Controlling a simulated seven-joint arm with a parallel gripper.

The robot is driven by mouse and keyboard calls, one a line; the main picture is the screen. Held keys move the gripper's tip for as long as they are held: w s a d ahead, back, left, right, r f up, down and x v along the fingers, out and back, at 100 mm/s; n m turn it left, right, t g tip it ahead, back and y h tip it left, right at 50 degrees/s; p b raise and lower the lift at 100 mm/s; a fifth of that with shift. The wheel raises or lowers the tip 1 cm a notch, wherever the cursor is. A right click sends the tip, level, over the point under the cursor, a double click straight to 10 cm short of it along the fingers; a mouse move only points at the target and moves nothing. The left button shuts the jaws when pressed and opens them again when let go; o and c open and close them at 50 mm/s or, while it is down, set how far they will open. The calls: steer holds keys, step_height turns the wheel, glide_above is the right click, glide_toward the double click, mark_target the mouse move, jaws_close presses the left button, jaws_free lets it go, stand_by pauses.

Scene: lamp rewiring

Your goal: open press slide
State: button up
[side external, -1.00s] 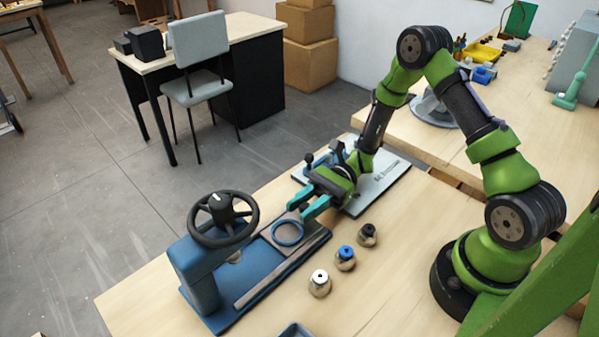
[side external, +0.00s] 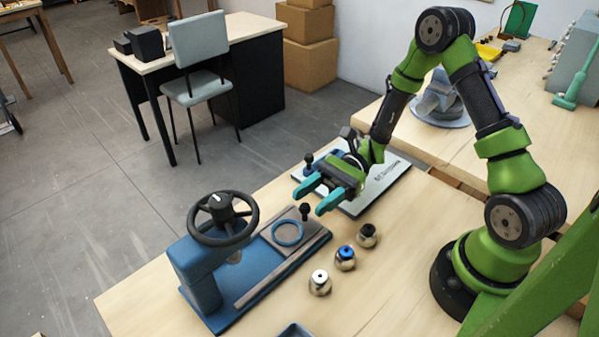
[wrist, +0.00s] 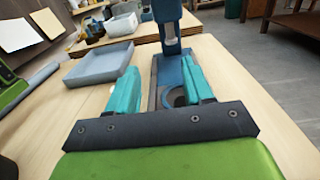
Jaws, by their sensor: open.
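The blue press (side external: 200,270) stands on the bench with a black handwheel (side external: 223,218) on top. Its grey slide (side external: 312,238) lies on the rail on the side toward my arm, clear of the handwheel. It carries a blue ring (side external: 288,233) and an upright black knob (side external: 305,210) at its far end. My gripper (side external: 314,199) is open and empty, its teal fingers above and just beyond the knob, apart from it. In the wrist view, the press column (wrist: 168,12) and part of the slide show between the fingers (wrist: 158,68); the knob cannot be made out there.
Three small round pieces with white, blue and black tops (side external: 345,258) stand right of the press. A pale lettered board (side external: 385,185) lies under my gripper and wrist. A grey tray (wrist: 98,64) shows left in the wrist view.

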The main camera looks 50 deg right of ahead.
steer(key=s+d+r, duration=0.1)
steer(key=s+d, duration=0.3)
steer(key=s, duration=0.9)
steer(key=shift+d+r, duration=0.15)
steer(key=s+f+n+g+h, duration=0.1)
steer(key=s+d+f+g+h, duration=0.1)
steer(key=shift+s+f+n+h, duration=0.15)
steer(key=shift+s+n+h, duration=0.05)
steer(key=shift+n+h, duration=0.2)
steer(key=d+n+h, duration=0.1)
steer(key=h, duration=0.1)
steer(key=d+n+g+h, duration=0.1)
steer(key=h, duration=0.1)
steer(key=shift+s+f+n+g, duration=0.15)
steer(key=shift+f+n+g, duration=0.15)
steer(key=shift+f, duration=0.05)
steer(key=w+d+r+n+t+h, duration=0.4)
steer(key=w+r+n+t+h, duration=0.25)
steer(key=r+h, duration=0.25)
steer(key=a+r+n+t, duration=0.3)
steer(key=a+r+t, duration=0.1)
steer(key=r, duration=0.5)
steer(key=shift+w+r, duration=0.35)
steer(key=shift+w, duration=0.1)
